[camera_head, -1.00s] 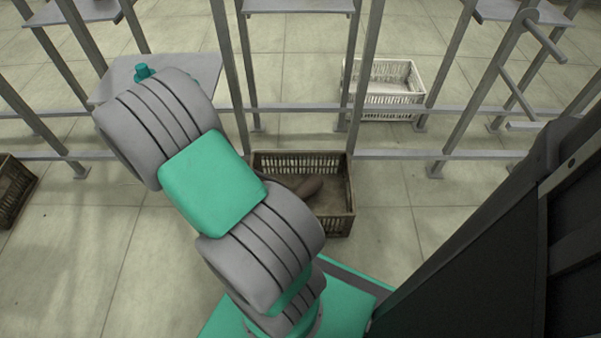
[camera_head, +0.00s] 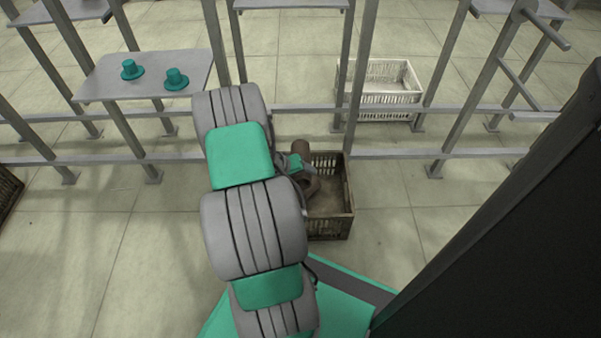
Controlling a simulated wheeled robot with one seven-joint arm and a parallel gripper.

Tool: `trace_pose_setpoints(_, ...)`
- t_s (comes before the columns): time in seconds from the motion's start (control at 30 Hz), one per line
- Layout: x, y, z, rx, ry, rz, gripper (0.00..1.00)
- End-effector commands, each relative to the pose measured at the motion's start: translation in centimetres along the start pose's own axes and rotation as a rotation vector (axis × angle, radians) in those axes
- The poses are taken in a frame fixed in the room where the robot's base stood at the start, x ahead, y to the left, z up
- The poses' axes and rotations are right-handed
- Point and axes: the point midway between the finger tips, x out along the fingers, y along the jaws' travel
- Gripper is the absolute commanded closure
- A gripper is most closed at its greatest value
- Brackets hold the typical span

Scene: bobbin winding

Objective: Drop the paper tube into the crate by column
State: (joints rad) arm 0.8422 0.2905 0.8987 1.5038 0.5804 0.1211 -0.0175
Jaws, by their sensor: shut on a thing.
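A brown paper tube (camera_head: 301,148) is held in my gripper (camera_head: 298,164), above the back left part of the dark brown crate (camera_head: 333,227). The gripper is shut on it; my arm hides most of the jaws. The crate stands on the floor beside a rack upright, and its left side is hidden behind my arm.
A white crate (camera_head: 385,98) stands behind the rack. Another dark crate (camera_head: 8,190) is at the left edge. Rack uprights and a low rail (camera_head: 420,153) run behind the brown crate.

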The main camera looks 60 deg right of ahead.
Motion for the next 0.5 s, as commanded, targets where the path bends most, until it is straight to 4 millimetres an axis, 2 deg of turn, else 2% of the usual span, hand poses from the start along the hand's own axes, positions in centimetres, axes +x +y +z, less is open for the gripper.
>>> trace_pose_setpoints(0.03,1.2,-0.8,0.5,0.0,0.0,0.0,0.81)
trace_pose_setpoints(0.13,2.0,-1.3,0.8,0.0,0.0,0.0,0.81)
trace_pose_setpoints(0.43,2.2,-1.4,0.8,0.0,0.001,0.0,0.81)
trace_pose_setpoints(0.47,2.2,-1.4,0.8,0.0,0.001,0.0,0.38)
trace_pose_setpoints(0.5,2.2,-1.4,0.8,0.0,0.001,0.0,0.35)
